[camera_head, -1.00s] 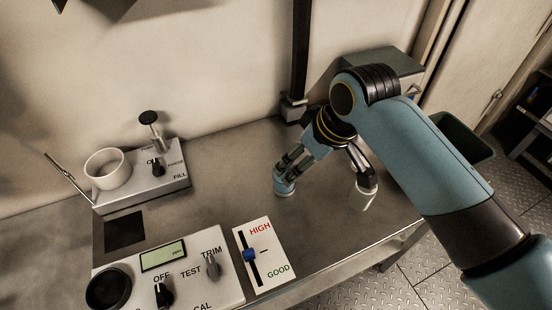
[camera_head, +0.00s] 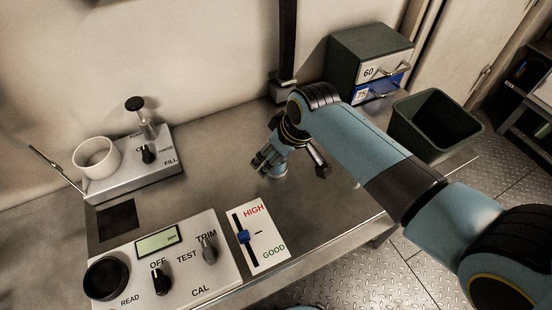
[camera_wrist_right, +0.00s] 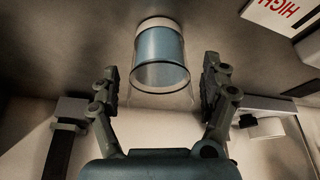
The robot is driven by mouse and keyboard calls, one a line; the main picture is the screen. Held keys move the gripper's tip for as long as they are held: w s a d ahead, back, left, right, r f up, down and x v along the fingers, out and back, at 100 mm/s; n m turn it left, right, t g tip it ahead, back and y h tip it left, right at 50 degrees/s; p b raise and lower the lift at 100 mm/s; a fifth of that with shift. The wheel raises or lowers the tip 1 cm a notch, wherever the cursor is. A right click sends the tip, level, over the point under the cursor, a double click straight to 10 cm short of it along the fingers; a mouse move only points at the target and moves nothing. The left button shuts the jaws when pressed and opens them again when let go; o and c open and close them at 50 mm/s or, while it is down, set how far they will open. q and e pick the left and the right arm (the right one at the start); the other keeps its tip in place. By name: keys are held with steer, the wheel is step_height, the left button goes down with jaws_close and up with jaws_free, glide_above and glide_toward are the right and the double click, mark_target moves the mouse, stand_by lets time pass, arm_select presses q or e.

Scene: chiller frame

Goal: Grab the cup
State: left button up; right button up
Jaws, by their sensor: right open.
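A clear cup (camera_wrist_right: 160,62), blue inside with a pale band at its far end, shows in the right wrist view between and just beyond my fingers. In the head view the cup (camera_head: 279,171) is small and mostly hidden behind my right gripper (camera_head: 292,167). My right gripper, also in the wrist view (camera_wrist_right: 160,82), is open, with one finger on each side of the cup and a visible gap to each. It holds nothing. My left gripper is not in view.
A fill station (camera_head: 140,180) with a white ring-shaped holder (camera_head: 96,158) stands at the left. A meter panel (camera_head: 190,265) and HIGH/GOOD slider board (camera_head: 258,232) lie in front. A drawer box (camera_head: 345,50) and green bin (camera_head: 435,118) are at the right. A dark post (camera_head: 287,45) rises behind.

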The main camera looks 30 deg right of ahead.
steer(key=shift+c, duration=0.4)
steer(key=c, duration=1.3)
steer(key=shift+r, duration=0.1)
